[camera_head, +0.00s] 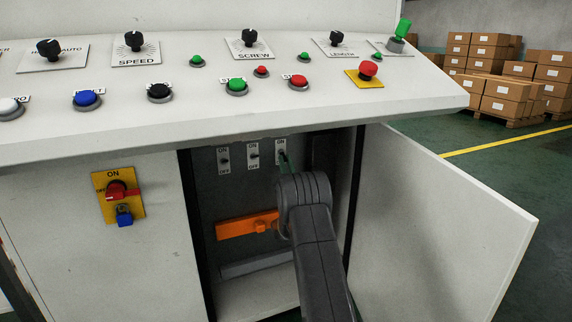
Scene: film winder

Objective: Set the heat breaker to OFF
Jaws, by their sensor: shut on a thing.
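Three small breakers sit in a row inside the open cabinet under the console. The left breaker (224,160), middle breaker (253,154) and right breaker (281,146) each have a plate marked ON at the top. OFF is readable at the bottom of the left and middle plates. I see no label naming which one is for heat. My gripper (285,163) is at the right breaker, with thin dark green fingertips against its lower part, shut on its toggle. My own wrist hides most of the gripper and the lower plate, so I cannot tell this toggle's position.
The cabinet door (440,220) stands open to the right. The sloped console (330,110) with knobs and buttons overhangs the opening. An orange bar (235,226) crosses the cabinet below the breakers. A red rotary switch (117,190) is on the left panel. Boxes (505,90) stand far right.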

